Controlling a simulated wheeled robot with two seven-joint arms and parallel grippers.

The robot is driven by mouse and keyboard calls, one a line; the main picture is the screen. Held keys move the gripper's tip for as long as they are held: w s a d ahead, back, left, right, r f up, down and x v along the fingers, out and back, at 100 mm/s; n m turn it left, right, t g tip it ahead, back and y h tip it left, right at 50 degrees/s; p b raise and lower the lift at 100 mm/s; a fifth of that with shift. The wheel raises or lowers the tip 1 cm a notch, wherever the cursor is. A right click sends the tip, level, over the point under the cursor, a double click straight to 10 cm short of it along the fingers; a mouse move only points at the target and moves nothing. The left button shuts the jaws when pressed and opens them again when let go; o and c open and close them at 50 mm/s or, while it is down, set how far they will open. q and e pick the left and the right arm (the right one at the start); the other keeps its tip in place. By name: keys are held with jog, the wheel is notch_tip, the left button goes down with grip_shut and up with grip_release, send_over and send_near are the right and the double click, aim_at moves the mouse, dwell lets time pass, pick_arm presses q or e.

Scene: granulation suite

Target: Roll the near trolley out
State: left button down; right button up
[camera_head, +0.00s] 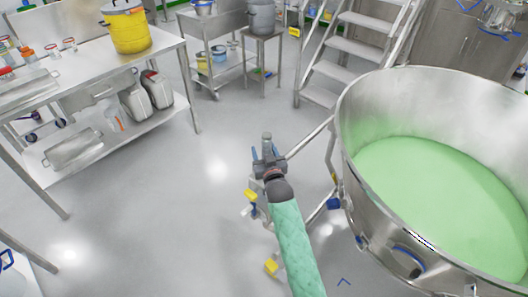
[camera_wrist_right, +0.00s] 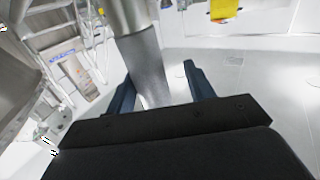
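The near trolley carries a big round steel bowl (camera_head: 345,165) full of pale green powder (camera_head: 440,195) and fills the right of the head view. A steel push bar (camera_head: 312,137) sticks out from its left side. Yellow caster pedals (camera_head: 271,266) show low beside it. My right gripper (camera_head: 268,153), on the green-sleeved arm, is at the bar's outer end. In the right wrist view its two dark fingers (camera_wrist_right: 158,88) are apart. A steel tube (camera_wrist_right: 148,70) runs between them, nearer the left finger, with a gap at the right finger. My left gripper is out of view.
A steel bench (camera_head: 165,47) with a yellow drum (camera_head: 129,30) stands at the left, jerrycans (camera_head: 158,90) on its lower shelf. Steel steps (camera_head: 350,48) and a small stand (camera_head: 263,40) are at the back. The grey floor (camera_head: 170,210) left of the trolley is clear.

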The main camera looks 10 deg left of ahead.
jog(key=shift+s+d+f, duration=0.15)
jog(key=shift+s+d, duration=0.05)
jog(key=shift+s, duration=0.25)
pick_arm(q)
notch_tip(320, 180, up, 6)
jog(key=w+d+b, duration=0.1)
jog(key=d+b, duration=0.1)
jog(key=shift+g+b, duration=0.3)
jog(key=shift+b, duration=0.05)
pick_arm(e)
jog(key=v, duration=0.7)
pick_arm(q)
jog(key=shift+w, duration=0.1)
pick_arm(e)
jog(key=shift+w, duration=0.1)
